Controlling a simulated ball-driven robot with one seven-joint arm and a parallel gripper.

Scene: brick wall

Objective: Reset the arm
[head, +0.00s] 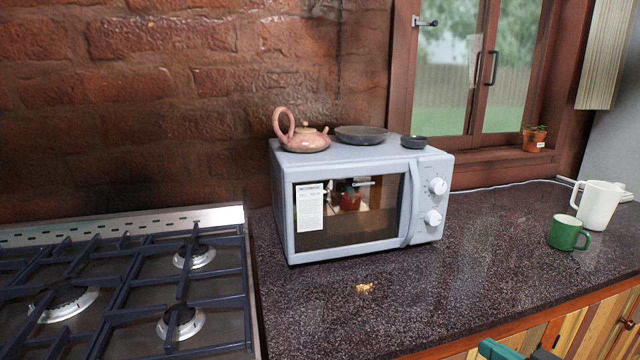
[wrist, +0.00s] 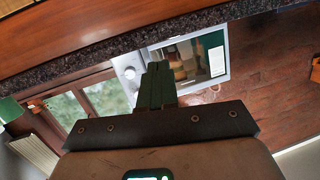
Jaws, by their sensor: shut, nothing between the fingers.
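My gripper (wrist: 157,84) is in the middle of the wrist view, its two dark green fingers pressed together with nothing between them. In that view the scene appears turned over, and the fingertips overlap the front of the microwave (wrist: 188,62) behind them. They look apart from it, but the exact distance is hard to tell. In the head view only a teal and black piece of my arm (head: 500,350) shows at the bottom edge, in front of the counter's cabinets. The rest of my arm is out of that view.
The white microwave (head: 276,215) carries a pink teapot (head: 305,139), a dark plate (head: 361,134) and a small bowl (head: 414,142). A green mug (head: 566,234) and white jug (head: 599,206) stand right. A gas stove (head: 110,290) is left. Small golden bits (head: 364,288) lie on the counter (head: 330,325).

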